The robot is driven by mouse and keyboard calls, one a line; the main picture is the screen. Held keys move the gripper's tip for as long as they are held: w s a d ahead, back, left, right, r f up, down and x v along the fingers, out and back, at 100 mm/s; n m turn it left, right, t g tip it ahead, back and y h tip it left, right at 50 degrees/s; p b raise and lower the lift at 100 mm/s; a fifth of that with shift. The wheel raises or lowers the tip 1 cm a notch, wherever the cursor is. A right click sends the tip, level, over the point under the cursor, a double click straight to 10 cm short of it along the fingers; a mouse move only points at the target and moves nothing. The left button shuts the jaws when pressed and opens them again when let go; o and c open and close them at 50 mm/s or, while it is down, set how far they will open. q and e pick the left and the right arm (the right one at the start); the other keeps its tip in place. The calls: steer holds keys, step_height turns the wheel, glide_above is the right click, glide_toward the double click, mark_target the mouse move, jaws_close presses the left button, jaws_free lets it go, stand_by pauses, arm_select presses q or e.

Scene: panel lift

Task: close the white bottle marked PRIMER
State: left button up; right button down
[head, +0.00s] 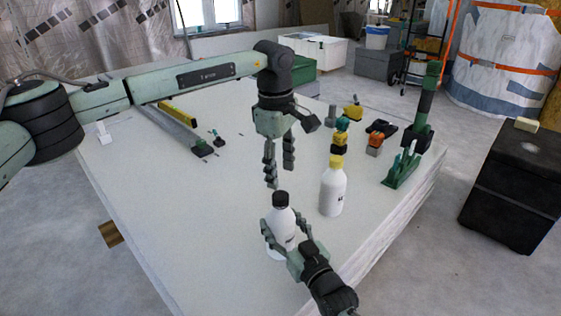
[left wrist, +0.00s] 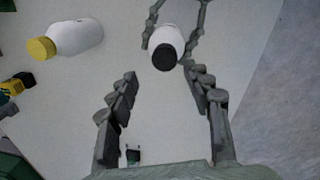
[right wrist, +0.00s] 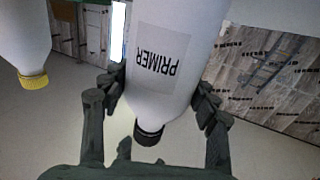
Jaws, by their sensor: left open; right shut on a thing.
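The white PRIMER bottle (head: 283,228) stands upright on the white panel stack (head: 230,200), near the front. Its label reads PRIMER in the right wrist view (right wrist: 165,62). A black cap (head: 281,198) sits on its neck; it also shows in the left wrist view (left wrist: 165,56). I cannot tell how tight it is. My right gripper (head: 285,233) is shut around the bottle's body from the front. My left gripper (head: 280,182) is open and empty, fingers pointing down, just above the cap. The cap lies just beyond its fingertips in the left wrist view.
A white bottle with a yellow cap (head: 332,188) stands close, to the right. Behind it are small colored items (head: 340,140) and a green tool with a stand (head: 404,165). A long level-like bar (head: 178,115) lies at left. The panel's left front is clear.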

mark_target(281, 195)
arm_select(q)
steer(key=n, duration=0.8)
steer(key=shift+r, duration=0.25)
steer(key=n, duration=0.7)
steer(key=shift+r+n, duration=0.2)
steer(key=shift+n, duration=0.1)
steer(key=n, duration=0.4)
steer(key=shift+r+n, duration=0.1)
steer(key=shift+n, duration=0.3)
steer(key=n, duration=0.5)
steer(key=shift+r, duration=0.1)
steer(key=n, duration=0.4)
steer(key=shift+r+g+y, duration=0.1)
steer(key=shift+g+y, duration=0.2)
steer(key=n, duration=0.3)
steer(key=shift+r, duration=0.1)
steer(key=shift+f, duration=4)
